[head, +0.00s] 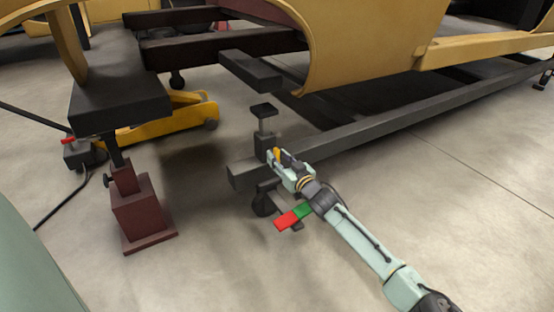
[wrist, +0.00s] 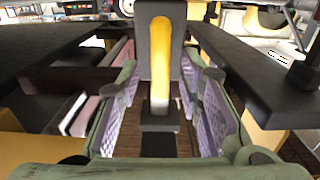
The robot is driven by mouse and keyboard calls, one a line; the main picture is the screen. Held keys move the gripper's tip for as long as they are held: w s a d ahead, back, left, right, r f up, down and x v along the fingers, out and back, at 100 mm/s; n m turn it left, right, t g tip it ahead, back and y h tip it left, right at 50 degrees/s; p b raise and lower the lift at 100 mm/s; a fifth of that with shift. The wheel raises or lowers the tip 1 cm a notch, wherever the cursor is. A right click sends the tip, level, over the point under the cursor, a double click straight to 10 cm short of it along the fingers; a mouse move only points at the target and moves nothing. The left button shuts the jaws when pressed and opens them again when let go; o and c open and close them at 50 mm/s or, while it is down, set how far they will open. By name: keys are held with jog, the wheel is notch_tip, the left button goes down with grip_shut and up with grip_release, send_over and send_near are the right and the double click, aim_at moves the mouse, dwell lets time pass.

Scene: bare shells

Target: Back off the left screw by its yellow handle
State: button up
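The screw with the yellow handle (head: 276,153) belongs to a dark post with a small flat pad (head: 264,108) on top, standing at the near end of a long dark beam. My gripper (head: 280,157) is at this handle. In the wrist view the yellow handle (wrist: 161,60) stands upright in front of a dark block (wrist: 150,130), between the two finger pads of my gripper (wrist: 163,105). Gaps show on both sides of the handle, so the fingers are open around it and appear not to touch it. The screw's thread is hidden.
The long dark beam (head: 400,119) runs to the back right, under a large yellow curved shell (head: 375,50). A dark red stand (head: 143,210) and a yellow floor jack (head: 165,130) are at left. Dark beams overhang the post. The floor at right is clear.

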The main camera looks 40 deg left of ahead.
jog(key=shift+x, duration=0.8)
jog(key=shift+c, duration=0.3)
grip_shut()
